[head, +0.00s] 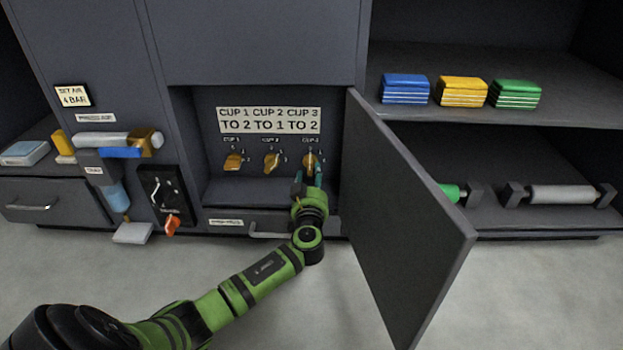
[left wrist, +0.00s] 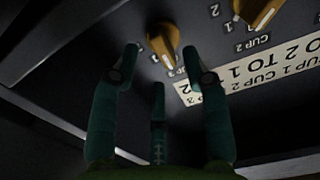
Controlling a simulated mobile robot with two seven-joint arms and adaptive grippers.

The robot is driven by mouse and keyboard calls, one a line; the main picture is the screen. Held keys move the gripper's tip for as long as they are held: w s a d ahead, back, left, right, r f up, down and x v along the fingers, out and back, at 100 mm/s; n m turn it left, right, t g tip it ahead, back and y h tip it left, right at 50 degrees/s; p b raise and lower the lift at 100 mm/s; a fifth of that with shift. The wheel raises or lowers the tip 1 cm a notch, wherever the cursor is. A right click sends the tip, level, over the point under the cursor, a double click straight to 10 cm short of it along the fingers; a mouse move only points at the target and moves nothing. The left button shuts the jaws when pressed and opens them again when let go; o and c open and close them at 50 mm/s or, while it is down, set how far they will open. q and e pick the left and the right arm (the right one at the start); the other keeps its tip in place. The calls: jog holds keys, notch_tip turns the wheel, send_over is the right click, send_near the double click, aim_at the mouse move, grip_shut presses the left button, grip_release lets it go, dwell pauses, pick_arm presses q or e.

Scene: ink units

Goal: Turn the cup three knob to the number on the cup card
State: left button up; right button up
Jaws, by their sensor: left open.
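The cup 3 knob (head: 310,160) is the rightmost of three orange knobs on the back panel of an open cabinet bay. It also shows in the left wrist view (left wrist: 160,38), where a pale pointer mark is at its lower end. The number it points to cannot be read. The cup card (head: 268,120) above the knobs reads CUP 1 TO 2, CUP 2 TO 1, CUP 3 TO 2. My left gripper (head: 310,180) is open just in front of the cup 3 knob. In the left wrist view its fingertips (left wrist: 161,58) flank the knob; contact cannot be told.
The cup 2 knob (head: 272,161) and cup 1 knob (head: 233,162) are to the left. An open door (head: 405,215) stands close right of my left arm. A drawer handle (head: 270,233) is below the bay. Shelves at right hold colored packs and rollers.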

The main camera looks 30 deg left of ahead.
aim_at(310, 165)
pick_arm(q)
jog(key=shift+b+x, duration=0.4)
jog(key=shift+x, duration=0.95)
grip_shut()
